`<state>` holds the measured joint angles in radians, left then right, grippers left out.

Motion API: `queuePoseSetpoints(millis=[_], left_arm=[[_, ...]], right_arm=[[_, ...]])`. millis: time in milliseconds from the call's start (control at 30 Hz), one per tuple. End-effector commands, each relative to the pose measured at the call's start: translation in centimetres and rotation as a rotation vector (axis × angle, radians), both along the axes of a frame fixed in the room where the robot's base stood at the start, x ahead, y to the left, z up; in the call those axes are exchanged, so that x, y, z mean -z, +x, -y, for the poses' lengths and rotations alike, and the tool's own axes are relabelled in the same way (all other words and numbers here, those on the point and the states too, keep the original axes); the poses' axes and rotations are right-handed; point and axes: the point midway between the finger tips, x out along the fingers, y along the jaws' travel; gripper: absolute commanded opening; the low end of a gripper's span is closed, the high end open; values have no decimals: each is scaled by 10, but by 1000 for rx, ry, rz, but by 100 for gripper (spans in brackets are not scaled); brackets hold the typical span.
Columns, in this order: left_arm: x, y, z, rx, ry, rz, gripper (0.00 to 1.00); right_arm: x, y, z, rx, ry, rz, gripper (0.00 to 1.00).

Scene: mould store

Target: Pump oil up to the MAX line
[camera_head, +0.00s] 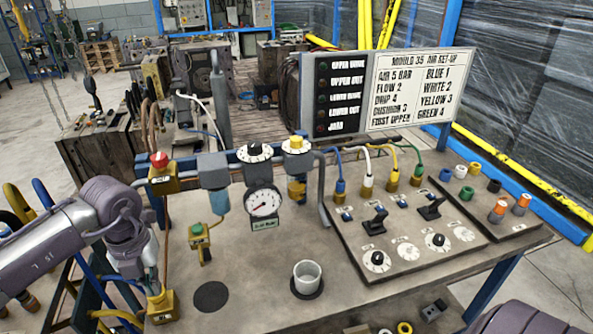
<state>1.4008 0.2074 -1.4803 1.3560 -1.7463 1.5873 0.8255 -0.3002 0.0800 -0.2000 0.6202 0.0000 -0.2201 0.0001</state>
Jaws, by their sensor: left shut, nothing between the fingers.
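My left gripper (152,279) points down at the left front of the bench, just above and behind a small yellow block (162,306). Its fingers are shut and empty; I cannot tell if they touch the block. A yellow box with a green button (197,230) stands to its right. A white cup (307,274) stands on a dark disc at the front centre; its contents are unclear. A small bowl with yellow and blue parts (297,190) hangs under a yellow-topped knob unit (297,145). No MAX line is readable. My right gripper is out of view.
A pressure gauge (263,202) and a bluish bowl (220,202) stand mid-bench. A panel with switches and knobs (396,225) fills the right. An empty dark disc (210,296) lies left of the cup.

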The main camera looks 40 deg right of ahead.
Motion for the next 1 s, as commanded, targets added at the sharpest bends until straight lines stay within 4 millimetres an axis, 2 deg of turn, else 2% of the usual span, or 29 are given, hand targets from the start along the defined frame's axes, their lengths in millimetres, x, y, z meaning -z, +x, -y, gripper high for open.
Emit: queuePoseSetpoints(millis=[133, 367, 1000], left_arm=[[8, -1, 0, 1, 2, -4, 0], [6, -2, 0, 1, 3, -5, 0], [-32, -1, 0, 1, 2, -3, 0]], right_arm=[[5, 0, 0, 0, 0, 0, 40], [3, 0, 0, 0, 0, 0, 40], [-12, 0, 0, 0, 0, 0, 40]])
